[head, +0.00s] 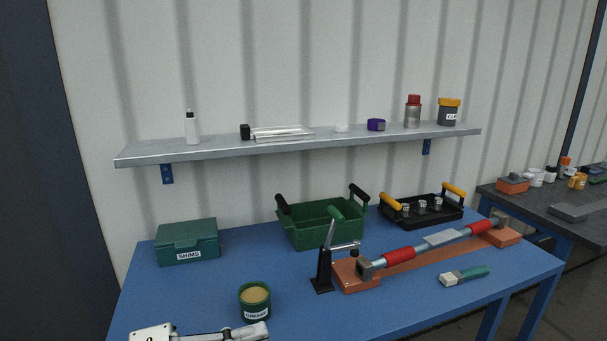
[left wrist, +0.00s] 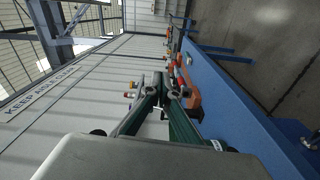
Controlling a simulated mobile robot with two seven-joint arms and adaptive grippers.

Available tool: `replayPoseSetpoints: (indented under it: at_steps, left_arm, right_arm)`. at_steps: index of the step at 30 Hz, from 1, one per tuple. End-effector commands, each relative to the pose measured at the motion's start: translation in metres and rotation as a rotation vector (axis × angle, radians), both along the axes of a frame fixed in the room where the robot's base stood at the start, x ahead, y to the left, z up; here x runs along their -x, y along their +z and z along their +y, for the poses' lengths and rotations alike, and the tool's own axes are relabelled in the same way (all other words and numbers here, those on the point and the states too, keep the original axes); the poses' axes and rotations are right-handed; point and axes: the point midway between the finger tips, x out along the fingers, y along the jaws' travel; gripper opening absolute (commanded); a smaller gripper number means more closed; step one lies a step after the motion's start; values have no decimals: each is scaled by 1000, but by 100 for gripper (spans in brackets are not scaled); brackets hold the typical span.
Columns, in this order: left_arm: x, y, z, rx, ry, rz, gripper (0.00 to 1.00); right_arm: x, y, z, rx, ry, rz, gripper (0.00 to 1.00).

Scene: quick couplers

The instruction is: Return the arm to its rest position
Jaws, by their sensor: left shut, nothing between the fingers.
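My left arm comes in at the bottom left of the head view, cut off by the lower edge. My left gripper (head: 245,331) is low in the picture, just in front of the green grease tin (head: 255,303). In the left wrist view the two fingers of my left gripper (left wrist: 166,91) come together and hold nothing. The coupler bar with red sleeves (head: 440,240) lies on the orange-brown fixture (head: 415,256), apart from the gripper. My right gripper is in neither view.
A green shims box (head: 187,241), a green crate (head: 301,236) and a black tray (head: 446,213) stand along the back of the blue table (head: 200,294). A black toggle clamp (head: 323,271) rises near the middle. A brush (head: 464,275) lies at right. A shelf (head: 300,147) hangs above.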

Motion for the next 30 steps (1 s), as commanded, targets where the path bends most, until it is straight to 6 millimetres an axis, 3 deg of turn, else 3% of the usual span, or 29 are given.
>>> replayPoseSetpoints:
  at_steps: [8,14,20,24,30]
  left_arm:
    - [-17,-69,11,-215,201,-225,0]
    - [-13,-142,32,-489,347,-382,0]
    - [17,-219,63,-833,416,-500,0]
    - [56,-269,86,-1091,396,-558,0]
    - [110,-315,110,-1365,307,-614,0]
  right_arm:
    - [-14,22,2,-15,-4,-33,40]
    - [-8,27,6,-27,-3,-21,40]
    - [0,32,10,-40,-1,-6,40]
    - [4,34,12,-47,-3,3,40]
    - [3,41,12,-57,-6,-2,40]
